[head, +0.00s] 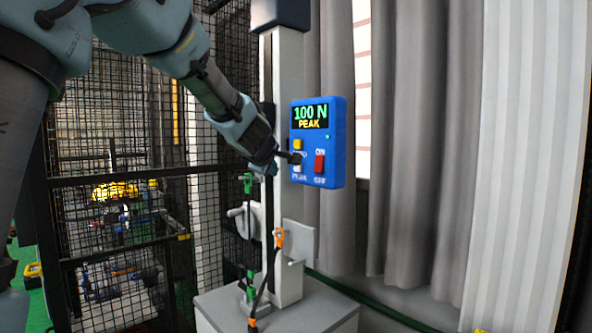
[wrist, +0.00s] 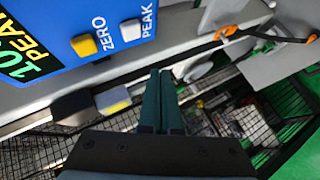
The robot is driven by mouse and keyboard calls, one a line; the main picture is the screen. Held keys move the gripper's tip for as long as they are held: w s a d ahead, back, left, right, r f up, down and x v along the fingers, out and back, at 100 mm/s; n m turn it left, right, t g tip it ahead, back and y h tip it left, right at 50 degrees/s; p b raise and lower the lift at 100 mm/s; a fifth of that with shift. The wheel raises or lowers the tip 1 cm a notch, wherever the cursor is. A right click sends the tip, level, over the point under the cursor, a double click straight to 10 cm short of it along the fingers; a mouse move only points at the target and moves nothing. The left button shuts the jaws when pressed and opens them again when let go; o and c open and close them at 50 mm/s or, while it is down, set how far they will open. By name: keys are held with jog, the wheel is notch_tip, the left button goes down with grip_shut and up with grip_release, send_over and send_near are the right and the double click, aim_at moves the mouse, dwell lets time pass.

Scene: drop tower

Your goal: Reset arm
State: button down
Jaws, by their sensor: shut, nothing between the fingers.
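My gripper (head: 295,158) is shut and empty in the head view, with its fingertips in front of the lower left of a blue control box (head: 337,145). In the wrist view my gripper (wrist: 162,75) shows its two dark green fingers together, pointing toward the box's lower edge. The box's display (head: 309,117) reads "100 N PEAK". Below it are a yellow button (head: 297,144) and a red ON/OFF switch (head: 319,161). The wrist view shows a yellow button (wrist: 84,45) by "ZERO" and a grey one (wrist: 130,29) by "PEAK". I cannot tell whether the fingers touch the box.
The box is mounted on a pale upright column (head: 289,215) on a grey base (head: 325,312). An orange-ended cable (head: 279,238) hangs by the column. A black mesh fence (head: 110,215) stands to the left. Grey curtains (head: 425,150) hang behind, to the right.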

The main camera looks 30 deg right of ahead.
dwell(0.5)
jog(key=s+a+f+m+g+y, duration=0.2)
jog(key=a+f, duration=0.5)
jog(key=a, duration=0.3)
jog(key=s+a+f+m+g+y, duration=0.25)
jog(key=a+f, duration=0.35)
jog(key=a, duration=0.5)
jog(key=s+a+f+m+g+y, duration=0.1)
jog(key=s+a+f, duration=0.2)
jog(key=a+f, duration=0.55)
jog(key=s+a+f+m+g+y, duration=0.2)
jog(key=s+a+f+g, duration=0.1)
jog(key=s+a, duration=0.7)
jog(key=a, duration=0.3)
jog(key=shift+s+a+f, duration=0.2)
jog(key=shift+s+f, duration=0.1)
jog(key=shift+f, duration=0.05)
jog(key=shift+y, duration=0.25)
